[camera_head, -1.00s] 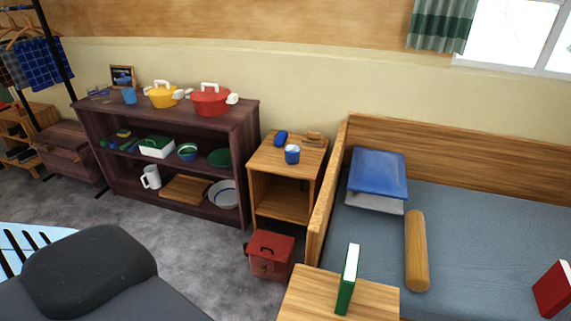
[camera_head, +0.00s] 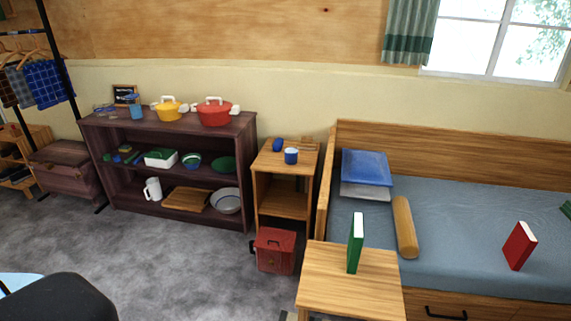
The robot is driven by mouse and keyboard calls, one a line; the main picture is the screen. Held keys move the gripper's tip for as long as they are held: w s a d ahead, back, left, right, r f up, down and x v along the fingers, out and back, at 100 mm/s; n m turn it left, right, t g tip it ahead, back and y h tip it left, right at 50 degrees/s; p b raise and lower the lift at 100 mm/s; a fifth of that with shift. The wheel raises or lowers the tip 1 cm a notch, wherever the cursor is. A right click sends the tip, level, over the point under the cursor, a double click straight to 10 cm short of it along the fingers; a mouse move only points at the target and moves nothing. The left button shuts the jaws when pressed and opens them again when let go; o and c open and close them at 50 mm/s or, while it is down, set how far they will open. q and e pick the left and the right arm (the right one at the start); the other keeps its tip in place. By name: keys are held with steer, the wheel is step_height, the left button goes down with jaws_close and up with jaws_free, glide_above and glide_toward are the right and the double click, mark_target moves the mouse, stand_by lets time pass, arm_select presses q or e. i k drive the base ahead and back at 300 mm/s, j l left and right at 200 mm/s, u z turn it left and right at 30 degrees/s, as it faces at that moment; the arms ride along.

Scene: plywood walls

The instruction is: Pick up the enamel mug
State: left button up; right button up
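A small blue mug with a pale rim (camera_head: 291,156) stands upright on top of the wooden nightstand (camera_head: 268,162), between the shelf and the bed. It looks like the enamel mug. A blue cup (camera_head: 136,112) stands on top of the dark shelf, and a tall white mug or jug (camera_head: 152,189) stands on its lowest level. Neither of my grippers shows in the view, so nothing is seen touching the mug.
A dark blue object (camera_head: 277,145) lies beside the mug. A red box (camera_head: 275,250) sits on the floor before the nightstand. A wooden table (camera_head: 370,282) with a green book stands before the bed (camera_head: 465,220). Grey floor (camera_head: 170,255) is open before the shelf (camera_head: 110,190).

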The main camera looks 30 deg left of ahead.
mark_target(291, 158)
steer(key=z, duration=1.45)
steer(key=k+j, duration=0.1)
steer(key=j, duration=0.65)
steer(key=k+j, duration=0.1)
steer(key=j, duration=0.7)
steer(key=k+j, duration=0.1)
steer(key=j, duration=0.65)
steer(key=k+j, duration=0.1)
steer(key=j, duration=1.45)
steer(key=k+j, duration=0.15)
steer(key=j, duration=0.6)
steer(key=k+j, duration=0.1)
steer(key=j, duration=0.7)
